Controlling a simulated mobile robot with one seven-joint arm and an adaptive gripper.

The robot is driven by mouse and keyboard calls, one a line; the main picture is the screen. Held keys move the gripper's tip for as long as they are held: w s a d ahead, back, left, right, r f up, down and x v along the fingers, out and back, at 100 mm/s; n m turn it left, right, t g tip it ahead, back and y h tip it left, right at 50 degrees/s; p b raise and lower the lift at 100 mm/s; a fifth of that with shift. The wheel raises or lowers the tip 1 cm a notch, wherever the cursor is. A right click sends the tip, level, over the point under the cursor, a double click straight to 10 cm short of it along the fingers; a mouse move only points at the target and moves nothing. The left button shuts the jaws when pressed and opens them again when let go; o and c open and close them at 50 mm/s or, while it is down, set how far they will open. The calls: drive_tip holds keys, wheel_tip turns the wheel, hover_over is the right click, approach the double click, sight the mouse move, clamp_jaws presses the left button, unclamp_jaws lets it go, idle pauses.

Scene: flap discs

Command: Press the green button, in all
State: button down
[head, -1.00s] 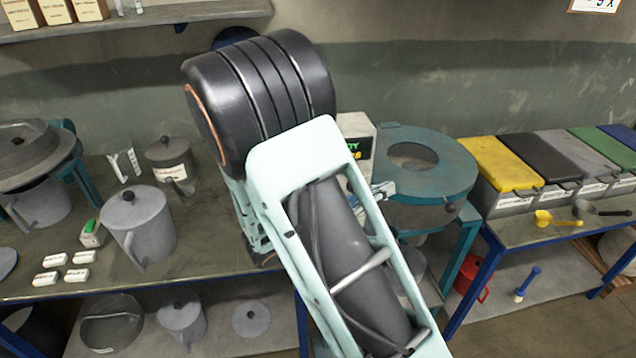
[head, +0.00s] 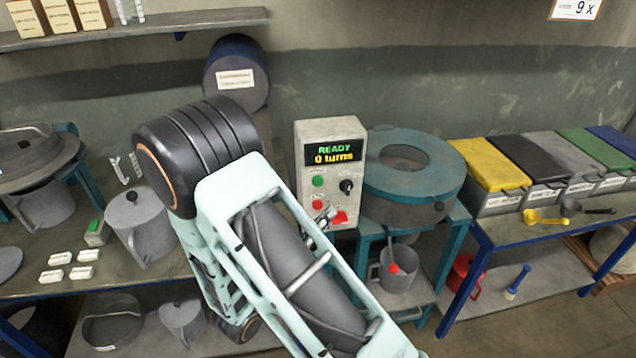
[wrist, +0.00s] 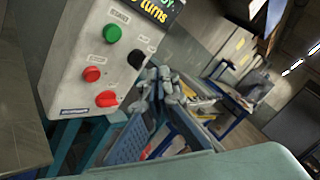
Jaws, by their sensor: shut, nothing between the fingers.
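The green button (head: 317,181) is on the front of a pale grey control box (head: 350,143), at the upper left of its controls. It also shows in the wrist view (wrist: 112,33), unobstructed. A lit display (head: 334,152) above it reads "READY" and "0 turns". A red button (head: 317,205) sits below the green one, and a black knob (head: 347,186) is to its right. My gripper (head: 324,217) is shut and empty, in front of the lower part of the box and below the green button in the head view. I cannot tell its gap to the box.
A red switch (head: 339,217) is low on the box. A round teal machine (head: 415,165) stands right of the box. Lidded bins (head: 488,165) stand farther right. Canisters and small white blocks (head: 60,259) are on the bench to the left.

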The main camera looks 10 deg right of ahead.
sight(318, 181)
drive_tip(key=shift+w, duration=4)
drive_tip(key=shift+w, duration=0.45)
